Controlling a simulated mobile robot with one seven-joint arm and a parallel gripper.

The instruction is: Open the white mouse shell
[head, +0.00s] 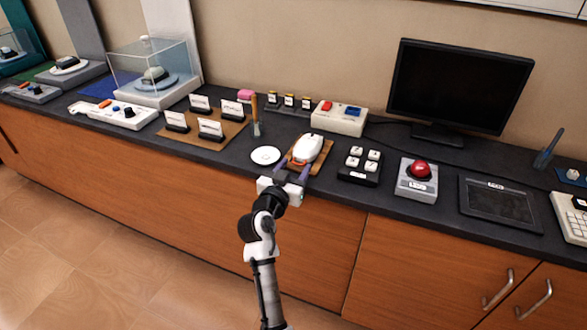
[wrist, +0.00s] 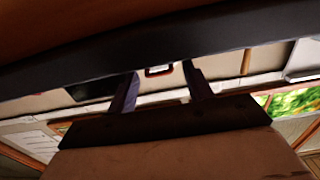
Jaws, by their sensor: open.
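The white mouse shell (head: 308,148) sits on a small wooden board (head: 325,156) near the front edge of the counter, and looks closed. My gripper (head: 291,172) is at the near side of the board, just in front of the mouse, with its two fingers apart and pointing toward it. Nothing shows between the fingers. I cannot tell whether a fingertip touches the board. In the wrist view my gripper's fingers (wrist: 160,82) are spread, and the mouse cannot be made out there.
A round white disc (head: 265,155) lies left of the board, and a black block with white keys (head: 360,165) stands right of it. A red button box (head: 417,179) is farther right. Behind are a red-and-blue switch box (head: 340,117) and a monitor (head: 446,87).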

